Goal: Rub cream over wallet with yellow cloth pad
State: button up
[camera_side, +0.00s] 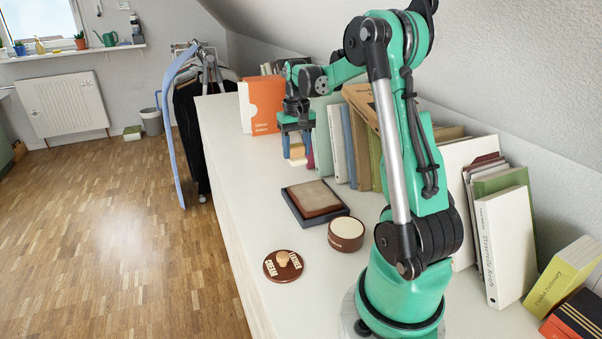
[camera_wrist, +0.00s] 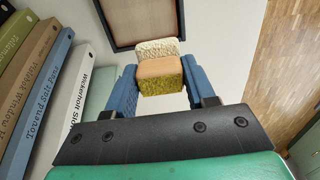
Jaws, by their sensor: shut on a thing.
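My gripper (camera_side: 297,132) is shut on a small pad (camera_side: 298,153) and holds it above the white top, behind the wallet in the side view. In the wrist view the pad (camera_wrist: 160,82) has a tan block, a yellow textured cloth side and a pale textured side; whether the pale part is cream is unclear. The brown wallet (camera_side: 314,198) lies flat on a dark tray (camera_side: 340,212), apart from the pad. The wallet (camera_wrist: 138,20) shows partly at the top of the wrist view. An open round tin (camera_side: 346,231) with a pale filling stands beside the tray.
The tin's lid (camera_side: 283,267), marked "leather cream", lies at the front. A row of books (camera_side: 350,145) lines the wall side, close to my gripper. An orange book (camera_side: 265,105) stands behind it. The top drops off to the wooden floor (camera_side: 130,220) on the left.

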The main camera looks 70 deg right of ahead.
jog(key=shift+r, duration=1)
jog(key=w+a+r+n, duration=0.1)
jog(key=w+a+n, duration=0.1)
jog(key=a, duration=0.7)
jog(key=w+a+r+n, duration=0.2)
jog(key=w+a+n, duration=0.1)
jog(key=a, duration=0.6)
jog(key=w+a+r+n, duration=0.2)
jog(key=a+n, duration=0.2)
jog(key=a, duration=0.5)
jog(key=shift+w+a+r, duration=0.2)
jog(key=shift+w+a, duration=0.05)
jog(key=shift+a, duration=0.1)
jog(key=shift+d, duration=0.1)
